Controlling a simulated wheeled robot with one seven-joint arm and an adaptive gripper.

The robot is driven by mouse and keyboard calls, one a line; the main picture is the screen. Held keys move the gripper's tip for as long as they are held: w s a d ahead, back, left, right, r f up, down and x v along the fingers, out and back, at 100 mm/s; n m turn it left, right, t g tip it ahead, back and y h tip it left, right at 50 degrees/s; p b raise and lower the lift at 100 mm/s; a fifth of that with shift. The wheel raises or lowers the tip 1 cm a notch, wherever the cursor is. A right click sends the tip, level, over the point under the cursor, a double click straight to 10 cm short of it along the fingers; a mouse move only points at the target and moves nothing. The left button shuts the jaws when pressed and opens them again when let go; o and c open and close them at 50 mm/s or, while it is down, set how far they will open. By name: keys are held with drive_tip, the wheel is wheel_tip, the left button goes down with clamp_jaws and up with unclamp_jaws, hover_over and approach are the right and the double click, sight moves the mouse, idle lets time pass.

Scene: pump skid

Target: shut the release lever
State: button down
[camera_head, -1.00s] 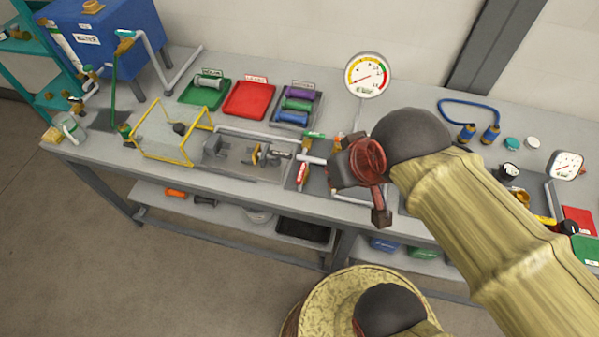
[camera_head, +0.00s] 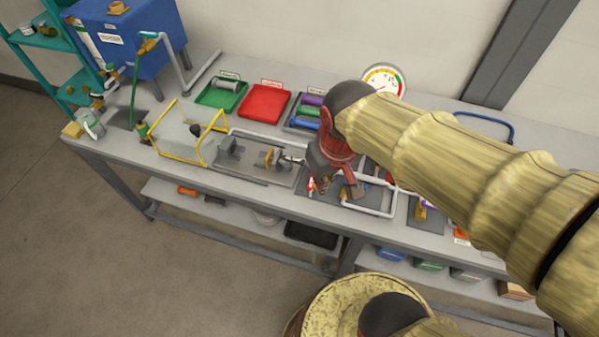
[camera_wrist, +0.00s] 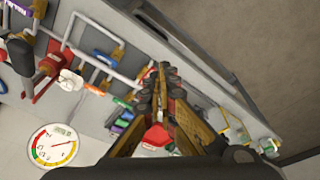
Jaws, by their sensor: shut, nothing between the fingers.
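My gripper (camera_head: 324,182) hangs over the front middle of the bench in the head view, just right of a small red-and-white part (camera_head: 311,184). That part may be the release lever; I cannot tell for sure, nor whether it stands open or shut. The dark gripper body and my arm hide what lies behind them. In the wrist view my gripper's brown fingers (camera_wrist: 160,74) are together, with nothing between them. I cannot tell whether the fingertips touch anything.
Left of my gripper are a grey fixture with a brass part (camera_head: 272,158) and a yellow-framed clear guard (camera_head: 190,133). Behind stand a green tray (camera_head: 222,95), a red tray (camera_head: 264,103) and a round gauge (camera_head: 384,78). A white pipe loop (camera_head: 370,211) lies close on the right.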

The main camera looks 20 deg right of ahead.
sight(312, 181)
drive_tip(key=w+a+f+n+g+h, duration=0.1)
drive_tip(key=w+a+f+n, duration=0.1)
drive_tip(key=w, duration=0.5)
drive_tip(key=w+a+f+n+g+p, duration=0.1)
drive_tip(key=w+a+f+n, duration=0.1)
drive_tip(key=w+f+n, duration=0.2)
drive_tip(key=w+a+f+n+g+h+p, duration=0.1)
drive_tip(key=w+f+n, duration=0.3)
drive_tip(key=w, duration=0.6)
wheel_tip(312, 181, down, 2)
drive_tip(key=shift+a+f+g+h, duration=0.1)
drive_tip(key=shift+a+g+h, duration=0.2)
drive_tip(key=shift+a+g, duration=0.2)
drive_tip(key=shift+s, duration=0.1)
drive_tip(key=b+x, duration=0.1)
drive_tip(key=x, duration=0.9)
drive_tip(key=shift+f, duration=0.2)
drive_tip(key=shift+s+d+r+b, duration=0.1)
drive_tip(key=shift+s+d+b, duration=0.1)
drive_tip(key=shift+s+d, duration=0.5)
drive_tip(key=shift+s+d+r+b, duration=0.15)
drive_tip(key=shift+s+d, duration=0.2)
drive_tip(key=shift+d, duration=0.55)
